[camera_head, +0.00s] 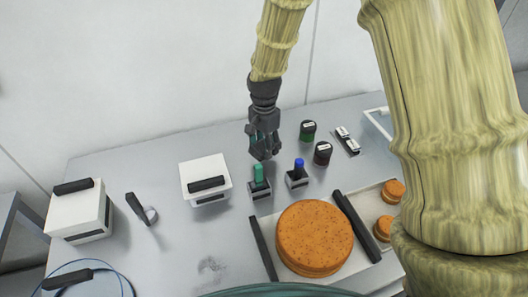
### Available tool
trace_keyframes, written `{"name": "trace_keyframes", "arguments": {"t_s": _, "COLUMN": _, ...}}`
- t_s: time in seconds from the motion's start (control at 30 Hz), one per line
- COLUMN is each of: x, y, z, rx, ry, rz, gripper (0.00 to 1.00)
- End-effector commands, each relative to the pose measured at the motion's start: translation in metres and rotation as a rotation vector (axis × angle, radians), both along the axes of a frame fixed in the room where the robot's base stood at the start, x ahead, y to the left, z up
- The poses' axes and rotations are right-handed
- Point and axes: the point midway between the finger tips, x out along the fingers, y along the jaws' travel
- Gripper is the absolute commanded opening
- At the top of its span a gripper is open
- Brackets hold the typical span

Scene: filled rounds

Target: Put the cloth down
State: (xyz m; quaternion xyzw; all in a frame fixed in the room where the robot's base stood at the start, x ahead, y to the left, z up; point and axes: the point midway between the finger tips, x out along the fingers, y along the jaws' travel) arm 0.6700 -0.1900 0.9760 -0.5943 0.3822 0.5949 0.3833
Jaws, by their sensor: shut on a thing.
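My gripper (263,148) is above the back middle of the grey table (170,265), pointing down. It is shut on a small teal thing, which seems to be the cloth (254,138). Only bits of it show around the dark fingers, so its shape is mostly hidden. The gripper appears just behind and above a green-handled piece (258,174) in a dark square holder. I cannot tell the exact gap between them. A grey smudge (211,265) marks the table's front left part.
A blue-handled piece (298,165) stands in a second holder. Green (308,131) and dark red (322,153) jars stand to the right. A white box (205,178) is left of the gripper, another (78,212) farther left. A large orange round (314,238) sits on a tray at front right.

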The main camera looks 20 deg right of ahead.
Motion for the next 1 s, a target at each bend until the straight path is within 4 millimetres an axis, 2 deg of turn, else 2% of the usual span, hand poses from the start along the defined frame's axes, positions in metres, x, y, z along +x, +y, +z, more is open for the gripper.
{"name": "trace_keyframes", "arguments": {"t_s": 0.17, "x": -0.001, "y": 0.000, "z": -0.008, "rx": 0.000, "ry": 0.002, "rz": -0.001, "gripper": 0.23}}
{"name": "trace_keyframes", "arguments": {"t_s": 0.5, "x": 0.000, "y": 0.000, "z": -0.040, "rx": 0.000, "ry": 0.001, "rz": -0.001, "gripper": 0.23}}
{"name": "trace_keyframes", "arguments": {"t_s": 0.9, "x": 0.000, "y": 0.000, "z": -0.045, "rx": 0.000, "ry": 0.000, "rz": 0.000, "gripper": 0.23}}
{"name": "trace_keyframes", "arguments": {"t_s": 0.93, "x": 0.000, "y": 0.000, "z": -0.045, "rx": 0.000, "ry": 0.000, "rz": 0.000, "gripper": 0.55}}
{"name": "trace_keyframes", "arguments": {"t_s": 1.0, "x": 0.000, "y": 0.000, "z": -0.045, "rx": 0.000, "ry": 0.000, "rz": 0.000, "gripper": 0.67}}
